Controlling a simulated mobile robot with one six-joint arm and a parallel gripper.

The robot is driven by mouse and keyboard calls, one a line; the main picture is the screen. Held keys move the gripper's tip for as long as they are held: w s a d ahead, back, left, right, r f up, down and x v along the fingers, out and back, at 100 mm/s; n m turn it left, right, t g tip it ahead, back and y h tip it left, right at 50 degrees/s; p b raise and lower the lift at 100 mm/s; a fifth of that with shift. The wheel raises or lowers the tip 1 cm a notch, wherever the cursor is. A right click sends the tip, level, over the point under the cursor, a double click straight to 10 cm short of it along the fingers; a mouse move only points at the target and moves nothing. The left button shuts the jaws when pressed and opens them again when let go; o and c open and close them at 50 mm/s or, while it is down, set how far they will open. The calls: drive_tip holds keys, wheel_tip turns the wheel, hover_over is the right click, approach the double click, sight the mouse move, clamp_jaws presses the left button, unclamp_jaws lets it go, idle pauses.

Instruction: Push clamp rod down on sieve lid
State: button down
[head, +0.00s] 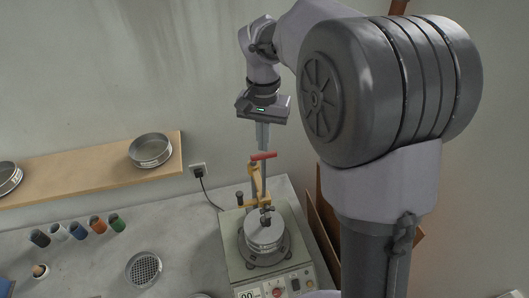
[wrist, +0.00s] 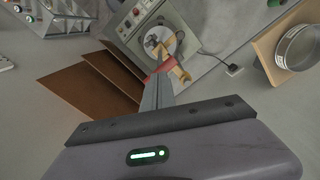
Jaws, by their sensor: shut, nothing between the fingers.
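A sieve shaker (head: 276,270) stands on the concrete bench. A stack with a round metal lid (head: 264,229) sits on its plate. A yellow clamp arm (head: 253,185) with a red handle (head: 263,156) rises behind the lid, and the dark rod (head: 265,213) points down at the lid's middle; whether it presses on the lid is too small to tell. My gripper (head: 262,147) is shut and empty, pointing down just above the red handle. In the wrist view the fingertips (wrist: 161,78) overlap the red handle (wrist: 168,65), with the yellow arm (wrist: 176,73) beyond; contact cannot be told.
A wooden shelf (head: 90,178) on the wall holds sieves (head: 150,150). Several coloured cups (head: 78,231) and a loose sieve (head: 144,269) lie on the bench at left. Brown boards (head: 325,225) stand right of the shaker. A cable runs to a wall socket (head: 198,170).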

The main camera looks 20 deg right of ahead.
wheel_tip(320, 180, down, 11)
drive_tip(key=b, duration=0.8)
drive_tip(key=shift+r, duration=0.2)
idle(1.7)
wheel_tip(320, 180, up, 7)
drive_tip(key=p, duration=0.6)
drive_tip(key=shift+r, duration=0.15)
